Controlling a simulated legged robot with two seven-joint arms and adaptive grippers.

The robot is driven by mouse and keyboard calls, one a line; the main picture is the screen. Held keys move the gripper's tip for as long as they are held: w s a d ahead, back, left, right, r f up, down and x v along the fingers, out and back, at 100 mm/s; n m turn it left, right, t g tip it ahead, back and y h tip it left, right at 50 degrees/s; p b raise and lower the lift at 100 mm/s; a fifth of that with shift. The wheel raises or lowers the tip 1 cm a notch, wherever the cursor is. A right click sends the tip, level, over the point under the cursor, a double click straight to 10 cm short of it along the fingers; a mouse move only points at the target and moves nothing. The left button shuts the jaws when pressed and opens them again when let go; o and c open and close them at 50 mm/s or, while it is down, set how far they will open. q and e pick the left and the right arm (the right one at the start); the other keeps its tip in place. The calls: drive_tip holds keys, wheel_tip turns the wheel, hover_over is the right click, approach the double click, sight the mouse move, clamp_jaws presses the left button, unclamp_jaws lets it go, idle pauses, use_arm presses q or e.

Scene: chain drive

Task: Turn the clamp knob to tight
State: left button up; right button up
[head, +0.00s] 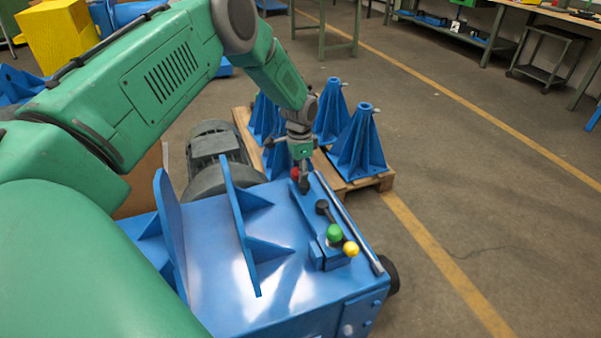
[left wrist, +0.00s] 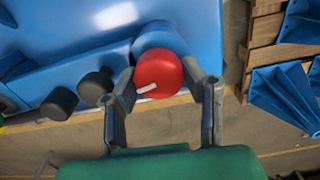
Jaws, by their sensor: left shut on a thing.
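The red clamp knob (left wrist: 160,72) has a white mark on its face and sits at the edge of the blue machine bed (head: 225,300). My left gripper (left wrist: 168,88) has one finger on each side of the knob and is shut on it. The white mark slants slightly, up toward the right in the left wrist view. In the head view, the knob (head: 295,173) shows as a small red patch, partly covered by my left gripper (head: 304,182). My right gripper is in neither view.
A black knob (head: 322,207), a green knob (head: 334,232) and a yellow knob (head: 351,249) stand close by on the blue machine. Behind it are a grey motor (head: 217,150) and blue stands (head: 358,145) on a wooden pallet (head: 372,184).

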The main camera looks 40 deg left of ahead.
sight(298, 169)
use_arm(q)
drive_tip(key=shift+w+a+r+m, duration=0.1)
drive_tip(key=shift+a+r+m, duration=0.05)
drive_tip(key=shift+m, duration=1.05)
drive_tip(key=o, duration=0.8)
drive_tip(key=shift+o, duration=0.3)
wheel_tip(298, 169, up, 12)
drive_tip(key=shift+a, duration=0.15)
